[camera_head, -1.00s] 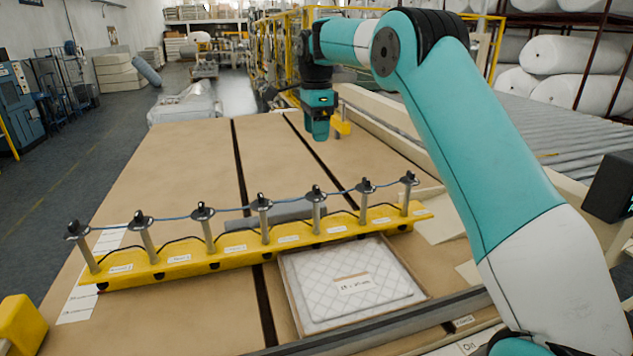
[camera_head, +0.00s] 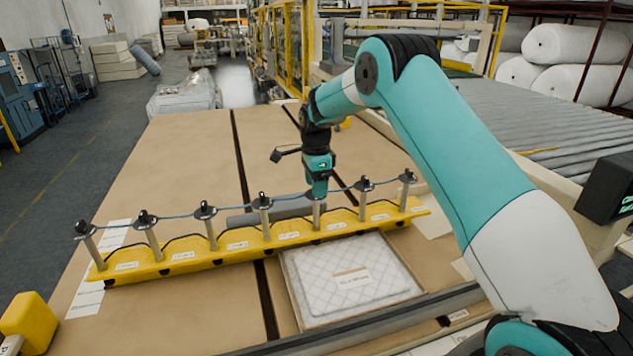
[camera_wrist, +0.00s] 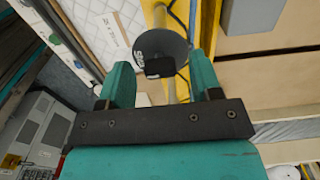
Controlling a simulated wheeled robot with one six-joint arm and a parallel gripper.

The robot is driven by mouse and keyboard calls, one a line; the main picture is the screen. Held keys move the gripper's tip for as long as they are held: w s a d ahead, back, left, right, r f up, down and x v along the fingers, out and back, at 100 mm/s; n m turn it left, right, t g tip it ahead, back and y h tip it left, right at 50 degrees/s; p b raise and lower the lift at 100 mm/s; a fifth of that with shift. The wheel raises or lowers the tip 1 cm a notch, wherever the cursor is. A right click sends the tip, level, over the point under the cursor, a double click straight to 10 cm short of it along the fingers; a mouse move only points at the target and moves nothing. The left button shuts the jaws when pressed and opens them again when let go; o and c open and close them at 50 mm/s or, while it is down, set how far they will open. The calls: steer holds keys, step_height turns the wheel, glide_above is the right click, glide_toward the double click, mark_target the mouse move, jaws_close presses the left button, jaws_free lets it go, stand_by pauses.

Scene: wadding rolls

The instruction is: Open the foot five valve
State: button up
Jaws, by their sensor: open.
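A yellow bar (camera_head: 190,259) carries a row of several grey posts with black-topped caps, joined by a thin blue line. My gripper (camera_head: 318,192) is above the fifth post from the left (camera_head: 316,214) and hides its top. In the wrist view, my open gripper's two teal fingers (camera_wrist: 160,76) stand either side of a round grey cap (camera_wrist: 155,42) with a black handle (camera_wrist: 160,67). The handle lies between the fingertips, with a gap visible on both sides. The white lettering on the cap is too small to read surely.
The fourth post (camera_head: 265,215) and sixth post (camera_head: 363,203) stand close on either side. A quilted white pad in a shallow frame (camera_head: 294,296) lies in front of the bar. The brown table (camera_head: 190,160) beyond is clear.

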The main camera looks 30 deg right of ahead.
steer(key=c, duration=0.9)
steer(key=shift+c, duration=0.2)
steer(key=n+b, duration=0.1)
steer(key=n, duration=0.3)
steer(key=shift+n, duration=0.3)
steer(key=n, duration=0.4)
steer(key=shift+b, duration=0.35)
steer(key=n, duration=0.5)
steer(key=shift+n+b, duration=0.3)
steer(key=shift+n, duration=1.8)
